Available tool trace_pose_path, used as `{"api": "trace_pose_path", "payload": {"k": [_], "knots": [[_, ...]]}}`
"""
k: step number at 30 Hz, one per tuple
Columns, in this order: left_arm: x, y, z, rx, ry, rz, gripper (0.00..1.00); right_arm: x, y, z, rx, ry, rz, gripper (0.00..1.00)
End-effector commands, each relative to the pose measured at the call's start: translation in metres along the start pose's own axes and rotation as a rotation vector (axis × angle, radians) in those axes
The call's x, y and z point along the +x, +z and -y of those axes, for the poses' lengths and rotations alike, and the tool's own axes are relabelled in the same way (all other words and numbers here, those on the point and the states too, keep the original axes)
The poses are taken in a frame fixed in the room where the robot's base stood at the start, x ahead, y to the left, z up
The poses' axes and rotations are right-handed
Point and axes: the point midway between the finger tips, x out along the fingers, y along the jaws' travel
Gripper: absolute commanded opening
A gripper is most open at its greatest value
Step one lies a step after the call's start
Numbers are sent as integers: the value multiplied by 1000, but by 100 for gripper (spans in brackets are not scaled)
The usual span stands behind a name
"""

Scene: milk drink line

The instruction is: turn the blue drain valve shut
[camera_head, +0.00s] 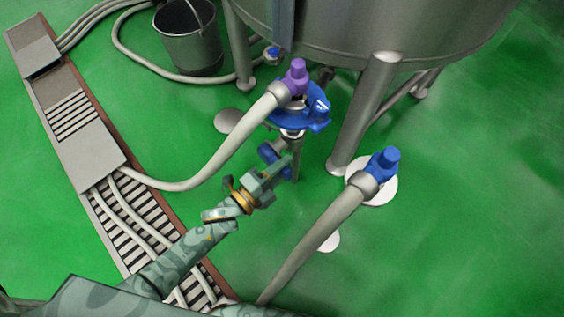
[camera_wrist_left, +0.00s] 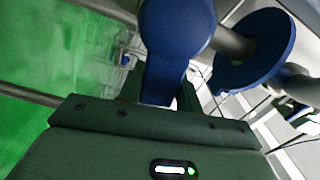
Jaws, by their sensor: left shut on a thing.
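The blue drain valve handle (camera_head: 268,153) is on the pipework below the steel tank, under a blue disc (camera_head: 306,112). My left gripper (camera_head: 279,171) reaches up to it from the lower left and is shut on it. In the left wrist view the blue handle (camera_wrist_left: 165,62) runs down between the jaws, its rounded end at the top. The jaw tips are partly hidden behind it. The blue disc (camera_wrist_left: 262,50) stands beside it on a grey pipe. My right gripper is not in view.
The steel tank (camera_head: 380,25) stands on legs (camera_head: 362,120) close by. A hose with a purple end (camera_head: 296,76) and one with a blue end (camera_head: 383,163) flank my gripper. A bucket (camera_head: 188,40) and floor drain (camera_head: 85,145) lie left. Green floor is open at right.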

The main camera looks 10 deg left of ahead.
Motion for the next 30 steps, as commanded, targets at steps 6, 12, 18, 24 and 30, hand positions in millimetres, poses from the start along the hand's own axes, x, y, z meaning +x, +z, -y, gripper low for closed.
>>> {"api": "trace_pose_path", "payload": {"k": [6, 12, 18, 24, 30], "knots": [[-1, 0, -10, 104, 6, 0, 0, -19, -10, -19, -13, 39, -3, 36], [-1, 0, -12, 153, 6, 0, 0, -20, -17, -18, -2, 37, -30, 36], [-2, 0, -13, 172, 7, -1, 0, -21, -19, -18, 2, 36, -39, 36], [-2, 0, -13, 175, 9, -1, 0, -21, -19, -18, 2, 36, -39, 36], [-2, 0, -13, 175, 9, -1, 56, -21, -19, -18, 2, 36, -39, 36]]}}
